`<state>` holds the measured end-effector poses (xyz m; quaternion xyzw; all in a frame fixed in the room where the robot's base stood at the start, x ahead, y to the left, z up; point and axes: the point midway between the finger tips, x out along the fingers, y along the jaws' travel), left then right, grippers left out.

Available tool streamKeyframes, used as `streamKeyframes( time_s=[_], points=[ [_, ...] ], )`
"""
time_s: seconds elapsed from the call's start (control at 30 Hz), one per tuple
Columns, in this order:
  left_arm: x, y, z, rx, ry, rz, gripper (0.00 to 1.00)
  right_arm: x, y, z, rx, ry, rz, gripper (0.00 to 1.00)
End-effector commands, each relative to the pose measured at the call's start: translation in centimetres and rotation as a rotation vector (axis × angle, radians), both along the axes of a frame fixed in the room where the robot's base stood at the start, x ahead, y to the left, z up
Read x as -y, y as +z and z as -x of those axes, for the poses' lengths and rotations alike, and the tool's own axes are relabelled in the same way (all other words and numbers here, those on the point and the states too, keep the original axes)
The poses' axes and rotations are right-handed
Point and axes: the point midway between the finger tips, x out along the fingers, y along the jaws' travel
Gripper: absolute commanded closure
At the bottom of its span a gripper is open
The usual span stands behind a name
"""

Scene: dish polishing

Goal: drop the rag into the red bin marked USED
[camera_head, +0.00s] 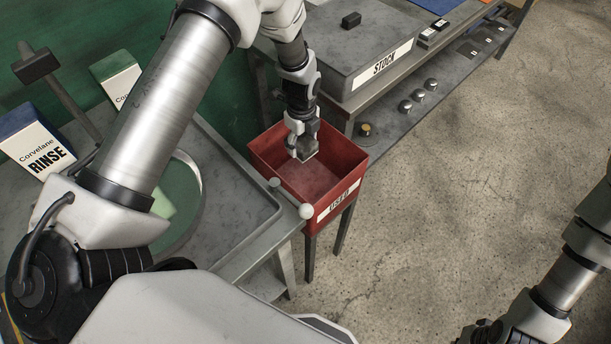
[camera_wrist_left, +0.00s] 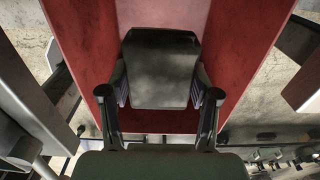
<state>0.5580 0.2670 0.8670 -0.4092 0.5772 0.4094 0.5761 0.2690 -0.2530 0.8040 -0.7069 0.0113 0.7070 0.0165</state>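The red bin marked USED (camera_head: 339,199) stands on dark legs in the middle of the head view, and its inside looks empty. My left gripper (camera_head: 304,146) points down over the bin's opening. It is shut on a dark grey folded rag (camera_head: 308,152). In the left wrist view the rag (camera_wrist_left: 160,75) sits between the two fingers (camera_wrist_left: 160,98), which press on its sides, with the red bin walls (camera_wrist_left: 85,35) around it. I cannot tell how far the rag is above the bin floor. My right arm shows at the lower right, but its gripper is not visible.
A workbench (camera_head: 236,262) with a round dish (camera_head: 186,215) is left of the bin. A RINSE box (camera_head: 35,140) stands at far left. A grey STOCK case (camera_head: 370,45) lies on the bench behind the bin, above a shelf with knobs (camera_head: 405,106). The floor at right is clear.

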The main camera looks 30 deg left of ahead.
Motion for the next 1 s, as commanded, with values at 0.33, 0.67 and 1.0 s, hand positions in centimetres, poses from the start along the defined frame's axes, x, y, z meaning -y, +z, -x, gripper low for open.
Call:
streamKeyframes(
  time_s=[0.33,0.67,1.0],
  points=[
    [0.0,0.0,0.0,0.000,0.000,0.000,0.09,0.0,0.0,0.0,0.000,0.000,0.000,1.00],
    [0.0,4.4,-0.1,0.004,0.001,0.000,0.09,0.0,0.0,0.0,0.000,0.000,0.000,1.00],
    [0.0,11.5,-0.1,0.000,0.001,0.001,0.09,0.0,0.0,0.0,0.000,0.000,0.000,1.00]
  ],
)
